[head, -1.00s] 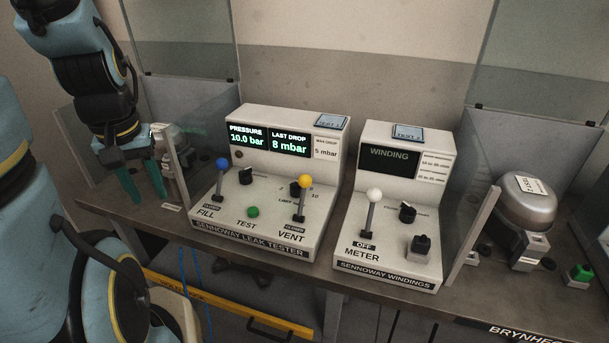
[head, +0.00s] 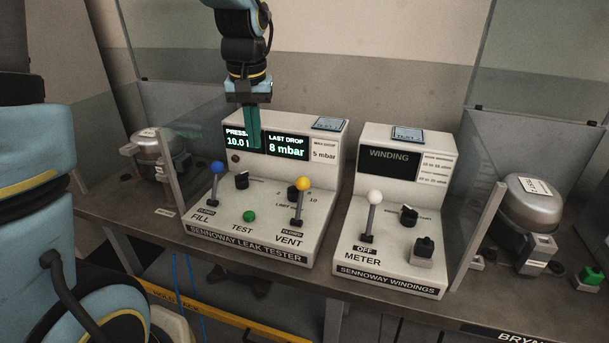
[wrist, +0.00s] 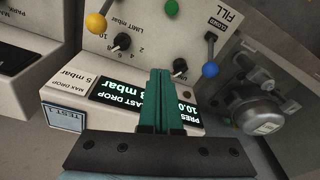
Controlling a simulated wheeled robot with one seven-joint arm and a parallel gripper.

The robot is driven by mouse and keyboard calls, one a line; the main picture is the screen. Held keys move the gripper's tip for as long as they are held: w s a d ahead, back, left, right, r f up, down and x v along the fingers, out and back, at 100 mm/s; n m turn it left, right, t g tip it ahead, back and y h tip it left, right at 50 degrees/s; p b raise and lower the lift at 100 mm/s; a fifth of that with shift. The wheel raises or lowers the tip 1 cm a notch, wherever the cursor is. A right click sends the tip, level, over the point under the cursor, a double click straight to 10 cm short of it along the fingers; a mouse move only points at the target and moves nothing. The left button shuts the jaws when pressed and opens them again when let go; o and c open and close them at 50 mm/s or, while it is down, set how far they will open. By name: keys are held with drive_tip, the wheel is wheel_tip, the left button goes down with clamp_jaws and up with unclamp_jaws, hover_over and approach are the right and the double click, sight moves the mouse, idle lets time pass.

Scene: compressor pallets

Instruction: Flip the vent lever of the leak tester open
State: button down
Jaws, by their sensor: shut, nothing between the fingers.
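The leak tester (head: 270,208) is a white console on the bench with a lit display reading 8 mbar last drop. Its vent lever (head: 302,190) has a yellow knob, stands upright and is labelled CLOSED. The yellow knob also shows in the wrist view (wrist: 96,22) at the upper left. The fill lever (head: 216,175) has a blue knob and also shows in the wrist view (wrist: 210,67). My gripper (head: 254,146) is shut and empty, pointing down in front of the display and covering part of the pressure reading. It is apart from the vent lever, which is to its right.
A green test button (head: 249,216) and two black dials are on the tester's panel. The winding meter (head: 398,215) with a white-knobbed lever stands to the right. Glass partitions flank both consoles, with a compressor (head: 155,152) at left and another (head: 530,205) at right.

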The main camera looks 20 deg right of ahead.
sight(300, 200)
drive_tip(key=s+d+r+m, duration=0.1)
drive_tip(key=s+d, duration=0.2)
drive_tip(key=d, duration=0.7)
drive_tip(key=shift+d+r+b, duration=0.3)
drive_tip(key=shift+d+b, duration=0.05)
drive_tip(key=shift+b, duration=0.1)
drive_tip(key=shift+s, duration=0.1)
drive_tip(key=f+p, duration=0.1)
drive_tip(key=f, duration=0.5)
drive_tip(key=w+f+p, duration=0.1)
drive_tip(key=f, duration=0.2)
drive_tip(key=shift+d+f+p, duration=0.1)
drive_tip(key=shift+f+p, duration=0.25)
drive_tip(key=s, duration=0.1)
drive_tip(key=s+a, duration=0.1)
drive_tip(key=s+p, duration=0.1)
drive_tip(key=shift+a+r, duration=0.3)
drive_tip(key=shift+a, duration=0.1)
drive_tip(key=shift+a+b, duration=0.1)
drive_tip(key=shift+b, duration=0.3)
